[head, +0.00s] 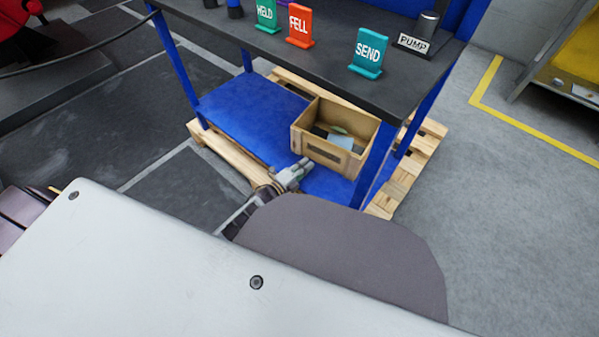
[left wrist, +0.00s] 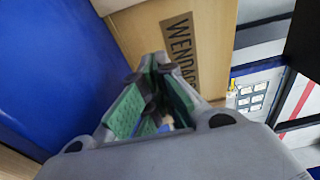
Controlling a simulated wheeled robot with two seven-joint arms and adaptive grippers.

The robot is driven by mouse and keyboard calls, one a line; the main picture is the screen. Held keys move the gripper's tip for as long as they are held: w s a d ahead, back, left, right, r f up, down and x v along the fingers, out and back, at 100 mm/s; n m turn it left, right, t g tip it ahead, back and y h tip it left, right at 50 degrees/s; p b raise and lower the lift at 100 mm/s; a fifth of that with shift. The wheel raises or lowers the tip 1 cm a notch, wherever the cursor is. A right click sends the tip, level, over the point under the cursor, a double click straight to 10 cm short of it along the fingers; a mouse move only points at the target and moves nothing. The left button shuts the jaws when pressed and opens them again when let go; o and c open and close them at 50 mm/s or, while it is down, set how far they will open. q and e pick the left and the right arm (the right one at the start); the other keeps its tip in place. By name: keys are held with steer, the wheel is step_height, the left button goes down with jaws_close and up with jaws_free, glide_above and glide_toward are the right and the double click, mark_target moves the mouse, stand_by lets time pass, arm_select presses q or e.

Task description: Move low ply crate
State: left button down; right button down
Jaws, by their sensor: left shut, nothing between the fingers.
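The low ply crate (head: 325,154) is an open wooden box on the blue lower shelf (head: 245,112) of the workbench. Some pale and dark items lie in it, too small to tell. My left gripper (head: 303,168) is at the crate's near left corner, shut and empty. In the left wrist view, the left gripper's green-padded fingers (left wrist: 150,100) point at the crate's wall (left wrist: 190,25), which carries a dark label reading "WENDA...". I cannot tell whether the fingers touch the wall. My right gripper is not in view.
The dark bench top (head: 330,50) overhangs the shelf and carries a green WELD sign (head: 266,14), an orange FELL sign (head: 299,27), a teal SEND sign (head: 368,54) and a PUMP label (head: 413,43). A blue leg (head: 375,165) stands close to the crate's right. Shelf space left of the crate is clear.

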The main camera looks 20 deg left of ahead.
mark_target(317, 156)
arm_select(q)
steer(key=shift+b+x, duration=0.6)
steer(key=shift+x, duration=1.15)
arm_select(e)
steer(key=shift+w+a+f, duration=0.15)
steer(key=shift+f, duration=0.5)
arm_select(q)
steer(key=shift+d, duration=0.1)
